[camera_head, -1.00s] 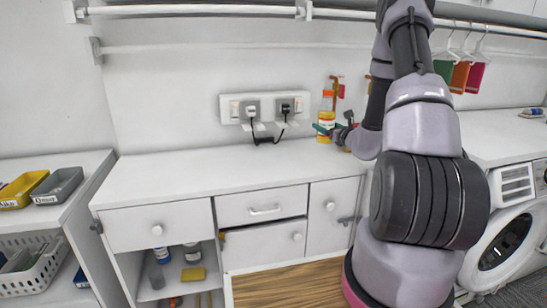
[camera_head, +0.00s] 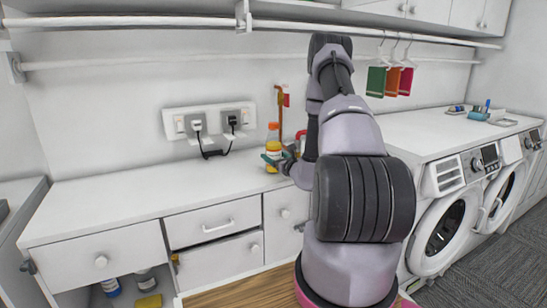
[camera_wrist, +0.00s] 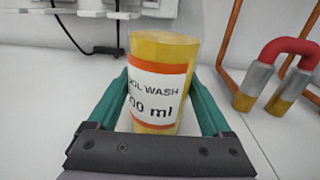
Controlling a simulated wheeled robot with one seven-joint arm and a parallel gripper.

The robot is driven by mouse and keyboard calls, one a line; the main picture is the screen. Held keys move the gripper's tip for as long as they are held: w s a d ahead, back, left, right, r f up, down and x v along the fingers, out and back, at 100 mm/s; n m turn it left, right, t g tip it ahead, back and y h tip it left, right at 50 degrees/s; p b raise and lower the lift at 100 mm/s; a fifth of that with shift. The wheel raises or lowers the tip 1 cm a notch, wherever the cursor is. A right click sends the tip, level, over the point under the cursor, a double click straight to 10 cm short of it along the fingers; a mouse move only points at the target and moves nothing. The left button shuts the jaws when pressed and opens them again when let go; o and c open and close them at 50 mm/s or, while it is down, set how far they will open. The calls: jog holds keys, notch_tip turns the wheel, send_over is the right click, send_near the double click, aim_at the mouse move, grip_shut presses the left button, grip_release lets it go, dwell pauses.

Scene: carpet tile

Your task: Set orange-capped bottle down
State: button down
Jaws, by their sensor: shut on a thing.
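The orange-capped bottle (camera_head: 272,147) is yellow with a white label and an orange cap, and stands upright at the back of the white counter (camera_head: 130,196). In the wrist view the bottle (camera_wrist: 158,82) fills the middle, its label reading "WASH" and "ml"; its cap is out of that view. My gripper (camera_head: 275,160) has its green fingers on both sides of the bottle, shut on it; the fingers also show in the wrist view (camera_wrist: 160,105). The bottle's base is at or just over the counter top; I cannot tell if it touches.
A wall socket with plugs (camera_head: 210,121) is to the left. The counter's left part is clear. Washing machines (camera_head: 445,225) stand at right, and hangers with cloths (camera_head: 391,80) hang above.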

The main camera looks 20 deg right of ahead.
grip_release()
jog(key=shift+f, duration=0.1)
